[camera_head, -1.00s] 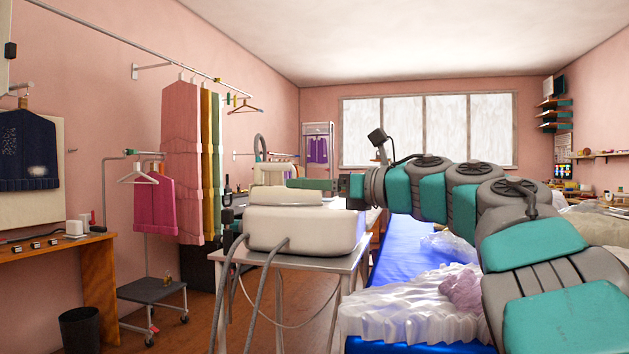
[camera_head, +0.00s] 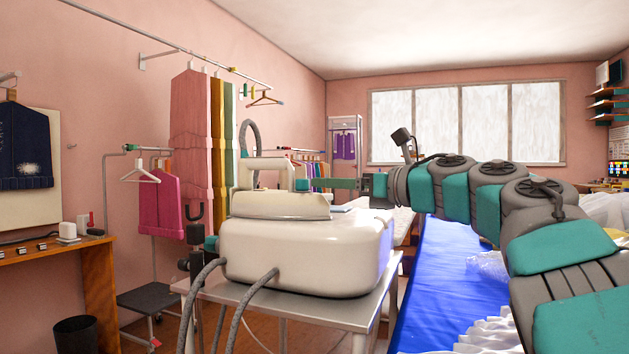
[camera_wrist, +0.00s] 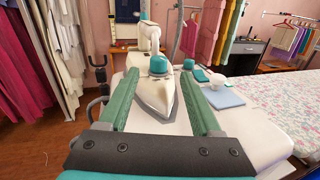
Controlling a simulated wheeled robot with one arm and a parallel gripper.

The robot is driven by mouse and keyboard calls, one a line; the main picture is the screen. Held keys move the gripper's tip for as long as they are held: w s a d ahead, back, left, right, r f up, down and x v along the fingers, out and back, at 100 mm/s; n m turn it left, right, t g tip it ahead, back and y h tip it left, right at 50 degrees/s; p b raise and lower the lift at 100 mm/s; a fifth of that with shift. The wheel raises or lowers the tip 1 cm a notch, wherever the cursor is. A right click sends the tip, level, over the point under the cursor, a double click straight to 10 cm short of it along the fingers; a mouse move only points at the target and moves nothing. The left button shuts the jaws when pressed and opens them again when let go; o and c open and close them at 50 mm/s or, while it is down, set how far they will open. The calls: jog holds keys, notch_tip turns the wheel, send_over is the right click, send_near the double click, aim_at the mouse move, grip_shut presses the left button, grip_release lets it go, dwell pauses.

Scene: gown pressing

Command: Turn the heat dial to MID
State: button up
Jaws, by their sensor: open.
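A cream iron (camera_head: 280,206) rests on a white steam station (camera_head: 310,255), which stands on a metal table. In the wrist view, the iron (camera_wrist: 158,100) lies between my two teal fingers. A round teal knob (camera_wrist: 158,65), which looks like the heat dial, sits on the iron beyond the fingertips. A second teal knob (camera_wrist: 188,63) is just to its right. No dial markings are readable. My gripper (camera_wrist: 159,76) is open and empty, its fingers on either side of the iron. In the head view, the fingers reach left toward the iron's handle; their tips are partly hidden.
A light blue pad (camera_wrist: 222,97) lies right of the iron. Grey hoses (camera_head: 205,295) run from the station's front. A long blue-covered table (camera_head: 450,275) with pale fabric is on the right. Garments hang on racks at left, beside a black wheeled stand (camera_head: 150,302).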

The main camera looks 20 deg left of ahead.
aim_at(308, 181)
jog(key=shift+p+x, duration=0.55)
jog(key=shift+x, duration=2.25)
jog(key=shift+s, duration=0.1)
jog(key=shift+c, duration=0.3)
grip_shut()
